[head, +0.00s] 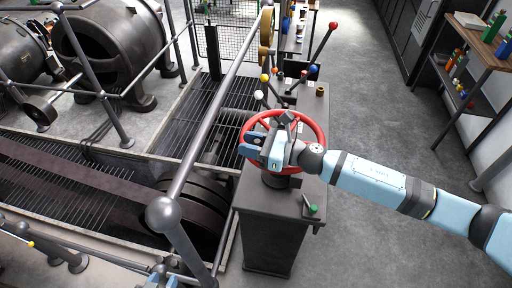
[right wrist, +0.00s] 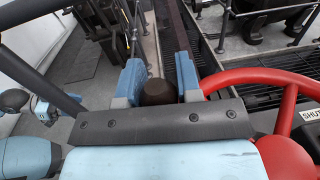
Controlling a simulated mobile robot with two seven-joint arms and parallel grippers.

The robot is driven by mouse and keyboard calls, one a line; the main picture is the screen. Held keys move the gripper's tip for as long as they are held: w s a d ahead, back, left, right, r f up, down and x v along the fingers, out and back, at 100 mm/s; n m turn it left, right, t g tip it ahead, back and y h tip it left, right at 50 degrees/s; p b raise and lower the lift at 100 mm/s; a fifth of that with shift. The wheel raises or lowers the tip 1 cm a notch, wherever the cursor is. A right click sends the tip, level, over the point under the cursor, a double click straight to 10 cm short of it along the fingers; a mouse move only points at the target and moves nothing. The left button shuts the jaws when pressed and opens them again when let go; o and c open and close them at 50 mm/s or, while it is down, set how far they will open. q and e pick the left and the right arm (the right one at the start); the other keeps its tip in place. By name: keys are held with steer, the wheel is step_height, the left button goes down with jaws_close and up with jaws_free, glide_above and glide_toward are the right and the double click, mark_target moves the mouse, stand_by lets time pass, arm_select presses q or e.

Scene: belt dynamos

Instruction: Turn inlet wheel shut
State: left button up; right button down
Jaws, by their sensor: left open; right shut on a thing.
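The red inlet wheel (head: 318,131) lies roughly flat on top of a dark pedestal (head: 265,235) in the head view. My right gripper (head: 262,150) is at the wheel's left side, its arm reaching across the wheel from the right. In the right wrist view, the blue fingers of this gripper stand on either side of a dark brown knob (right wrist: 157,92), and the red wheel rim (right wrist: 262,76) curves away to the right. A label reading "SHUT" (right wrist: 312,115) is partly cut off at the right edge. My left gripper (head: 160,281) shows only slightly at the bottom edge of the head view.
Levers with coloured knobs (head: 331,26) stand behind the wheel. A small green-tipped handle (head: 313,209) is at the pedestal's front right. A grey railing (head: 205,120) runs along the left, beside the belt (head: 90,180) and grating. Open floor (head: 400,140) is to the right.

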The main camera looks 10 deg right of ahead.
steer(key=c, duration=1.1)
jaws_free()
steer(key=shift+w+d+r, duration=0.1)
steer(key=shift+w, duration=0.05)
steer(key=shift+c, duration=0.2)
steer(key=o, duration=0.3)
steer(key=shift+o, duration=0.2)
steer(key=b+v, duration=0.1)
steer(key=v, duration=0.3)
steer(key=b+v, duration=0.1)
steer(key=v, duration=0.3)
steer(key=b+v, duration=0.1)
steer(key=v, duration=0.3)
steer(key=shift+d+f, duration=0.25)
steer(key=shift+f, duration=0.05)
steer(key=shift+s+d+r, duration=0.15)
steer(key=shift+s+d, duration=0.3)
steer(key=shift+d, duration=0.1)
steer(key=shift+d, duration=0.1)
